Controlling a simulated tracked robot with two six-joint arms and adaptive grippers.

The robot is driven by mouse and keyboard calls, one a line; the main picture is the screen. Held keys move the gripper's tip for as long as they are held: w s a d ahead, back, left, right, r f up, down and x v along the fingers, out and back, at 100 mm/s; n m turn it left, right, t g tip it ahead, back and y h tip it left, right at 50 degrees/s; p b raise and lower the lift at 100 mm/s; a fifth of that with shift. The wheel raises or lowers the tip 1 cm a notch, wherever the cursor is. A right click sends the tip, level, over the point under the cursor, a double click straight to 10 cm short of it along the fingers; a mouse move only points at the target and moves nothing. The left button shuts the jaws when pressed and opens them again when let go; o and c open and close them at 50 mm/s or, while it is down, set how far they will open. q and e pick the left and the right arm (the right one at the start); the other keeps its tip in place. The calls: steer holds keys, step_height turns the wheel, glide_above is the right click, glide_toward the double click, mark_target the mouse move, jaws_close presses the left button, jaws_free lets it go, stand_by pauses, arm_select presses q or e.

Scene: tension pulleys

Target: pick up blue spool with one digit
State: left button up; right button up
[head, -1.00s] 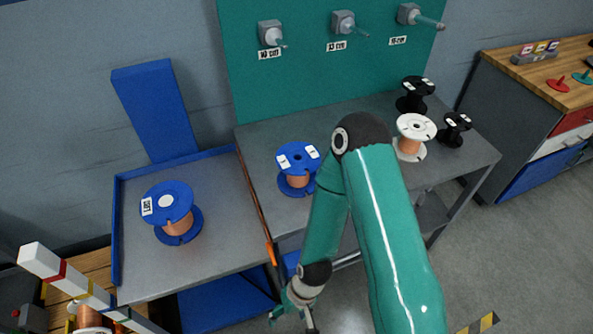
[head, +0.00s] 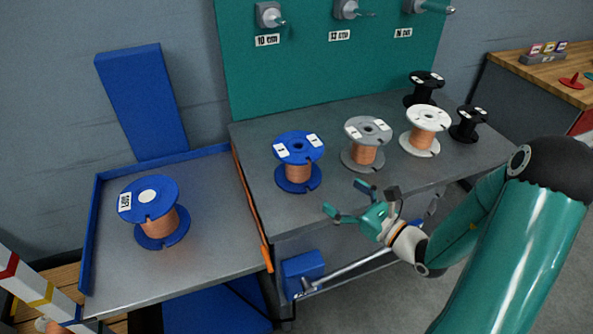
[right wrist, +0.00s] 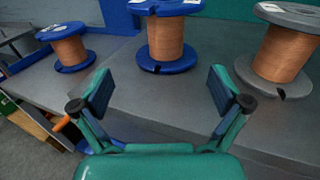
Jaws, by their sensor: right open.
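A blue spool (head: 298,160) with copper wire stands upright on the grey table, with two small white labels on top, each seeming to bear a single mark. It also shows ahead of the fingers in the right wrist view (right wrist: 166,40). A second blue spool (head: 155,212) stands in the blue-edged tray at left, with a longer label and a white disc on top. My right gripper (head: 348,203) is open and empty at the table's front edge, right of and nearer than the first blue spool, apart from it. Its fingers (right wrist: 160,88) are spread wide. My left gripper is out of view.
A grey spool (head: 366,143), a white spool (head: 425,130) and two black spools (head: 468,123) stand to the right on the table. The blue-edged tray (head: 215,235) adjoins at left. A teal panel (head: 300,75) with pegs stands behind. The table's front strip is bare.

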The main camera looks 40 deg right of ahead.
mark_target(298, 154)
steer(key=shift+h, duration=0.3)
steer(key=w, duration=1.1)
steer(key=shift+w+a+r, duration=0.15)
steer(key=shift+r, duration=0.05)
steer(key=shift+w+a+r+p, duration=0.1)
steer(key=shift+w+a+p, duration=0.15)
steer(key=shift+w, duration=1.1)
steer(key=shift+w+a+r+p, duration=0.1)
steer(key=shift+w+a+p, duration=0.1)
steer(key=shift+w, duration=1.1)
steer(key=shift+c, duration=0.2)
steer(key=shift+d, duration=0.1)
steer(key=c, duration=1.7)
steer(key=shift+c, duration=0.2)
steer(key=shift+r, duration=0.1)
step_height(298, 154, up, 20)
steer(key=p, duration=0.2)
steer(key=shift+p, duration=0.4)
